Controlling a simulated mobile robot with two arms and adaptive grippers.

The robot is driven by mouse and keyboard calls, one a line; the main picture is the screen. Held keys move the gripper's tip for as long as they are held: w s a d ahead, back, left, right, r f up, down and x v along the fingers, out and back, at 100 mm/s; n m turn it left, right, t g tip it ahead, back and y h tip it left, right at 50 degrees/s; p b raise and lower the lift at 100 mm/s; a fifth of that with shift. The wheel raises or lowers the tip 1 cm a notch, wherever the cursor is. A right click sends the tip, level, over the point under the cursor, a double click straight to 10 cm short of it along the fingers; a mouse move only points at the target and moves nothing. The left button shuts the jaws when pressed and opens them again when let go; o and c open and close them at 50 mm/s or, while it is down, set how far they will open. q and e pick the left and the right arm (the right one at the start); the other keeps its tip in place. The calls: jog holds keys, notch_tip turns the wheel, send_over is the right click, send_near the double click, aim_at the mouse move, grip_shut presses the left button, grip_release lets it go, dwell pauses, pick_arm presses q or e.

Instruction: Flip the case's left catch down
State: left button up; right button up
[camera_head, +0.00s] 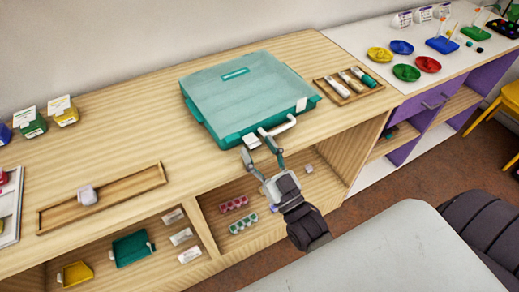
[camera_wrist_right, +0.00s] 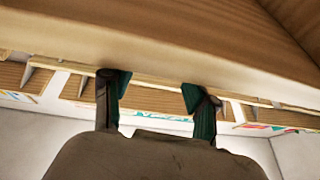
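The teal case (camera_head: 245,95) lies closed on the wooden counter, with a white handle (camera_head: 283,126) at its front edge. Its left catch (camera_head: 251,141) is a small white piece on the front, left of the handle. The right catch (camera_head: 301,104) is a white piece at the front right. My right gripper (camera_head: 257,144) is open at the case's front edge, its fingers apart close to the left catch. I cannot tell whether they touch it. In the right wrist view the two fingers (camera_wrist_right: 156,95) stand apart with nothing visible between them; the case is not recognisable there. My left gripper is not in view.
A wooden tray (camera_head: 318,83) with small bottles stands right of the case. A long tray (camera_head: 60,221) lies on the counter at left. Below the counter's front edge are open shelves with bead strips (camera_head: 233,205) and a green tray (camera_head: 130,249).

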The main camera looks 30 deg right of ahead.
jog(key=shift+s+f, duration=0.15)
jog(key=v, duration=1.1)
jog(key=shift+s, duration=0.35)
jog(key=shift+f, duration=0.2)
jog(key=s+f+g, duration=0.1)
jog(key=f+g, duration=0.3)
jog(key=f, duration=0.7)
jog(key=s+f+g+h, duration=0.1)
jog(key=s+f+g, duration=0.15)
jog(key=f, duration=0.85)
jog(key=s+f+g, duration=0.1)
jog(key=f+g, duration=0.3)
jog(key=f, duration=0.7)
jog(key=s+d+f+n+g+h+p, duration=0.1)
jog(key=s+d+f+g, duration=0.1)
jog(key=s+f+g, duration=0.8)
jog(key=s+f, duration=0.7)
jog(key=s, duration=0.3)
jog(key=shift+s+d+f+h, duration=0.2)
jog(key=shift+d+f+h, duration=0.05)
jog(key=shift+d+h, duration=0.15)
